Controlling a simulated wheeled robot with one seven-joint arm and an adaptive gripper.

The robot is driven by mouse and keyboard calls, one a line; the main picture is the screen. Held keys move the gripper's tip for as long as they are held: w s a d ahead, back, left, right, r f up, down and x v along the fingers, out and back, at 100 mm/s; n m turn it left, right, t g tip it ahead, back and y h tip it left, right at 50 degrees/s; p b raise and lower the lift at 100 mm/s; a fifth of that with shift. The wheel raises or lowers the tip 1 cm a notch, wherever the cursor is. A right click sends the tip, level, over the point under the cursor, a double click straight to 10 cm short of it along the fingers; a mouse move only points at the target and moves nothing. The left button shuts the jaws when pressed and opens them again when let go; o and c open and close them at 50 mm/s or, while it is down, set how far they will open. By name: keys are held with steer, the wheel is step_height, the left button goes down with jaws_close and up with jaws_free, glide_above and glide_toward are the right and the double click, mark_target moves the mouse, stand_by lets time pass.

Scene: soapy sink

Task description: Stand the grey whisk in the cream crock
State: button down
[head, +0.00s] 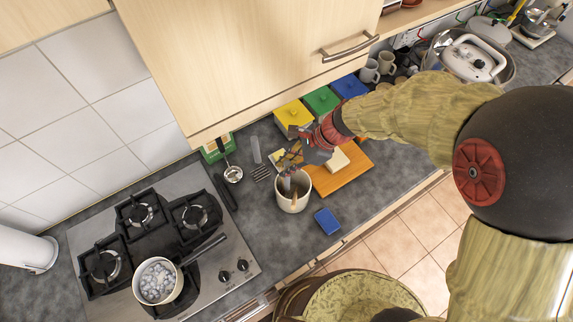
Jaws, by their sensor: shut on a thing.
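The cream crock (291,204) stands upright on the grey counter, to the right of the hob. My gripper (291,160) reaches in from the upper right and is just above the crock's mouth. It is shut on a slim grey thing, which I take to be the grey whisk (287,183). The whisk's lower part shows at the crock's mouth. Its other end is hidden by my fingers, and I cannot tell how deep it sits. A brown, wooden-looking utensil (295,194) also shows in the crock.
A wooden board (345,176) with a pale block (338,160) lies right of the crock. A blue sponge-like block (327,221) is in front. A fork (260,172) and ladle (233,173) lie left. A pan (157,281) sits on the hob. Yellow, green and blue boxes stand behind.

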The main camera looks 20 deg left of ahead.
steer(key=shift+f+b, duration=0.35)
steer(key=shift+f, duration=0.3)
steer(key=c, duration=1.7)
jaws_free()
steer(key=shift+o, duration=0.7)
steer(key=o, duration=1.1)
steer(key=shift+c, duration=0.2)
steer(key=shift+d+r, duration=0.1)
steer(key=shift+w+d+r+p, duration=0.25)
steer(key=shift+d+r+p, duration=0.05)
steer(key=shift+d, duration=0.35)
steer(key=shift+w+d+r+p, duration=0.2)
steer(key=shift+d+r+p, duration=0.15)
steer(key=shift+d, duration=0.25)
steer(key=shift+w+d+r+p, duration=0.25)
steer(key=shift+d+r+p, duration=0.05)
steer(key=shift+d, duration=0.35)
